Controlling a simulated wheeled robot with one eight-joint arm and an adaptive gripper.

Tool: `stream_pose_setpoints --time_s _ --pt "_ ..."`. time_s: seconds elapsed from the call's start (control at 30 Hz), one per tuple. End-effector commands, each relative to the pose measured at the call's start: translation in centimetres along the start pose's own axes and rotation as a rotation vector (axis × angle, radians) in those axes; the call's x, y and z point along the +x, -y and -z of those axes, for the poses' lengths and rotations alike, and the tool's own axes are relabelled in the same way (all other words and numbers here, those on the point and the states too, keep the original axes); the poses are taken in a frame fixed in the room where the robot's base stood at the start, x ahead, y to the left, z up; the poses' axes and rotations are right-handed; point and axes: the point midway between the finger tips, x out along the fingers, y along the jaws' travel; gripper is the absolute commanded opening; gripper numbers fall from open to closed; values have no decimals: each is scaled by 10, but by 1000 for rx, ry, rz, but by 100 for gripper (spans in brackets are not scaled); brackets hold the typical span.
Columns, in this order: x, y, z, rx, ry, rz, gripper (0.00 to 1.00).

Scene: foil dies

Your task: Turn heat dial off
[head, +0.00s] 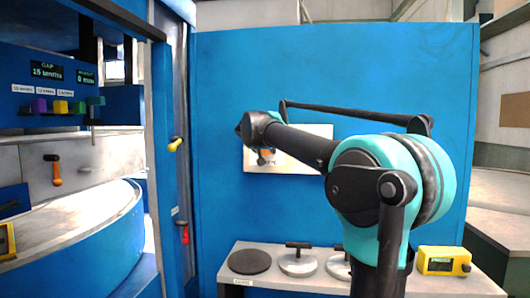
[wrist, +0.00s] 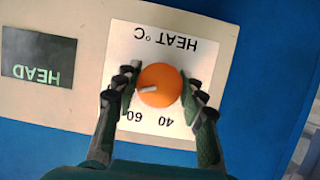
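The heat dial (wrist: 160,86) is a round orange knob on a white plate (wrist: 185,30) marked "HEAT °C", which reads upside down in the wrist view. Its pale pointer lies toward the left and slightly down, on the side of the "60" mark. "40" is printed to the right of "60". My gripper (wrist: 160,92) has one dark finger on each side of the dial, very close to its edges. I cannot tell whether the fingers press on it. In the head view, my gripper (head: 263,158) is small and dark in front of the wall panel (head: 290,160).
A "HEAD" label (wrist: 38,58) is beside the heat plate. Below the panel, a grey bench (head: 310,284) holds a dark disc (head: 250,262), handled discs (head: 298,262) and a yellow timer-like box (head: 444,261). A blue machine with a round bed (head: 80,235) stands at left.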

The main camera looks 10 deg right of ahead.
Motion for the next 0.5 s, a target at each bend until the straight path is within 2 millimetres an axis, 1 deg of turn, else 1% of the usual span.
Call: stream_pose_setpoints --time_s 0.03,0.1,0.17,0.37,0.5 --pt "0 0 0 0 0 0 26" --pt "0 0 0 0 0 0 18" --pt "0 0 0 0 0 0 11" --pt "0 0 0 -12 0 -5 11" --pt "0 0 0 -50 -1 -22 11"
